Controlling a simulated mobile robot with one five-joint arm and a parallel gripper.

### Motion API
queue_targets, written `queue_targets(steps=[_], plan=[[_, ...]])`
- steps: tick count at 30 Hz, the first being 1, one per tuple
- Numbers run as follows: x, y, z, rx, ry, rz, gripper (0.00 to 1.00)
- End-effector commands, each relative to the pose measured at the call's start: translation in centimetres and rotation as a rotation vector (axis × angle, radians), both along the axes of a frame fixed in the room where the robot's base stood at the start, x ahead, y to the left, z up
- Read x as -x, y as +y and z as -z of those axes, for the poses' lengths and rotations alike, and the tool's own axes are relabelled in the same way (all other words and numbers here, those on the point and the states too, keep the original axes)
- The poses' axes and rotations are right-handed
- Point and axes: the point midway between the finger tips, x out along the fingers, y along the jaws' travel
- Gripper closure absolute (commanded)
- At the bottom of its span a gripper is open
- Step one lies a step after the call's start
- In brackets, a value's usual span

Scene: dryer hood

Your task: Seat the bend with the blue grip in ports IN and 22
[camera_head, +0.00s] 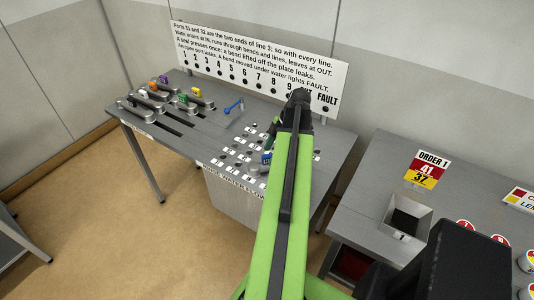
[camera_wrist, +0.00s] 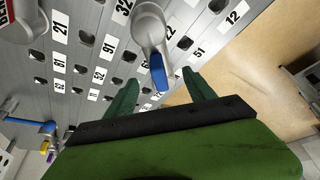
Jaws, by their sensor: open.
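The bend with the blue grip, a light grey rounded pipe (camera_wrist: 149,27), is at the port plate (camera_wrist: 70,45) in the wrist view. Its blue grip (camera_wrist: 158,72) points toward my gripper (camera_wrist: 160,95). The gripper's two green fingers are apart, one on each side of the grip's end, with gaps showing. Port labels 21, 32, 51 and 12 are readable in the wrist view. I cannot tell which ports the bend covers or whether it is seated.
Several bends with coloured grips (camera_head: 165,95) lie on the bench's left. A blue lever (camera_head: 233,106) stands between them and the ports. A sign with a lamp row (camera_head: 255,70) lines the back.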

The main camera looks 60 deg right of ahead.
Motion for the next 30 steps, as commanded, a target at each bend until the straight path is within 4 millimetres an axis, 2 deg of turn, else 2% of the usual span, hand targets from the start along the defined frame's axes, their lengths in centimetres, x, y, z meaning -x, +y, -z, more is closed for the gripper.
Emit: queue_targets(steps=[1, 9, 12, 18, 30], plan=[[0.3, -0.4, -2.5, 0.0, 0.0, 0.001, 0.37], [2.1, -2.2, -8.4, 0.0, 0.0, 0.001, 0.37], [2.7, -2.7, -10.0, -0.001, 0.001, 0.001, 0.37], [3.3, -3.2, -11.5, -0.001, 0.001, 0.0, 0.37], [3.4, -3.3, -11.4, -0.001, 0.001, 0.0, 0.37]])
